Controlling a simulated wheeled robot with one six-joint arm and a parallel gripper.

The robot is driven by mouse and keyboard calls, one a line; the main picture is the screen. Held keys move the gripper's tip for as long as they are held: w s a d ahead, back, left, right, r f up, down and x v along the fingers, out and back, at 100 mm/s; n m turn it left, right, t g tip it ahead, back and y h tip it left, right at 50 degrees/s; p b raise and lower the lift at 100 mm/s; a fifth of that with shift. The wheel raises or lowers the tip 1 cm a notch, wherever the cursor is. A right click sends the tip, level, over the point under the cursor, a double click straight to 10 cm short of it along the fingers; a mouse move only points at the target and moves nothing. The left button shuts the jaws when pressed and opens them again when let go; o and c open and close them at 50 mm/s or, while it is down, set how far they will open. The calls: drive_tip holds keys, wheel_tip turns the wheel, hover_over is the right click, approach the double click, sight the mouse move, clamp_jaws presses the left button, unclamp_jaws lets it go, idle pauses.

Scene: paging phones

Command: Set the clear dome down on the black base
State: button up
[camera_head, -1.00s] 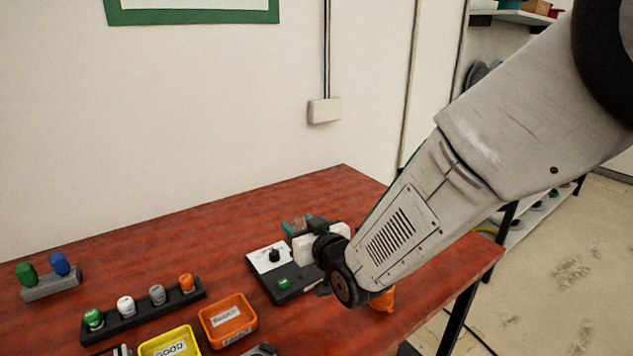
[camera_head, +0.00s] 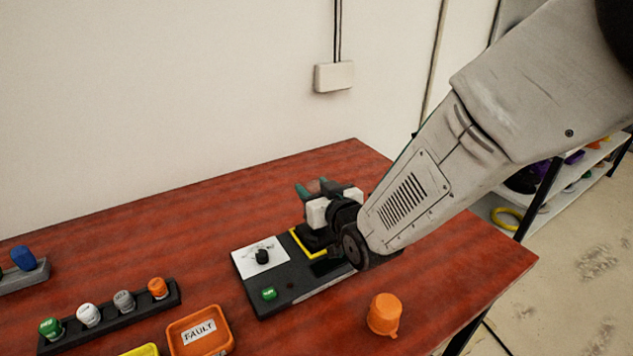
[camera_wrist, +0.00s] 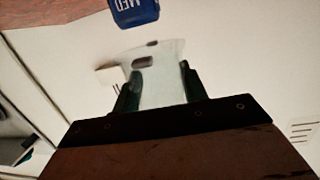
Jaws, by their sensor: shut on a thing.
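My gripper (camera_head: 316,189) is over the back of a black panel on the table, its teal fingers pointing away from me. In the wrist view the fingers (camera_wrist: 161,80) are shut on the clear dome (camera_wrist: 163,92), a pale see-through piece between them. In the head view the dome cannot be made out clearly. A black base (camera_head: 312,240) shows just under my gripper, inside a yellow square outline on the panel. My gripper and wrist hide part of it. I cannot tell whether the dome touches the base.
The panel (camera_head: 285,285) has a black knob (camera_head: 262,256) and a green button (camera_head: 269,294). An orange cup-like piece (camera_head: 384,314) stands to its right. An orange FAULTY tray (camera_head: 199,338) and a rack (camera_head: 112,318) of coloured caps are left. A blue MED piece (camera_wrist: 136,12) shows in the wrist view.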

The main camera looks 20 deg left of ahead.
drive_tip(key=shift+f, duration=0.45)
drive_tip(key=shift+s+d+f, duration=0.1)
drive_tip(key=shift+d+f, duration=0.05)
drive_tip(key=shift+d, duration=0.05)
idle(0.3)
drive_tip(key=shift+f, duration=1.05)
idle(1.3)
drive_tip(key=shift+f, duration=0.35)
drive_tip(key=shift+f, duration=0.4)
